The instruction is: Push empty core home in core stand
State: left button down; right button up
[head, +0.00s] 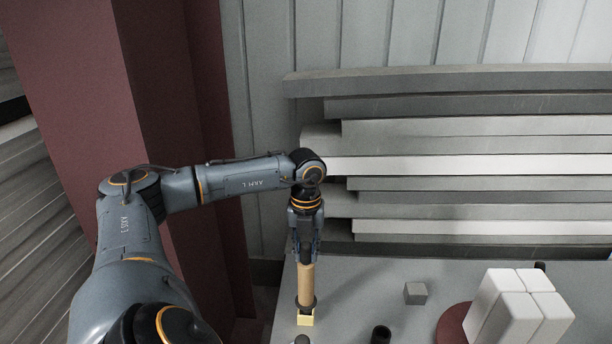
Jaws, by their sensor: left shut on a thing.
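The empty core (305,284) is a tan tube, upright below my left gripper in the head view. My left gripper (305,258) points down and is shut on the upper part of the core. The core's lower end meets a dark ring on a small pale yellow block, which looks like the core stand (305,320). How deep the core sits in the stand is hidden. My right gripper is not in view.
The grey table (350,290) holds a small grey cube (415,293), a dark cylinder (381,334) and white blocks (515,305) beside a dark red disc (453,322). Stacked grey boards (460,168) stand behind. A dark red post (160,80) is at left.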

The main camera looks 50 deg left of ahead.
pick_arm(q)
jog(key=shift+f+b, duration=1.05)
jog(key=shift+f, duration=0.4)
jog(key=c, duration=1)
grip_release()
jog(key=shift+r, duration=0.1)
jog(key=shift+c, duration=0.2)
notch_tip(320, 180, up, 12)
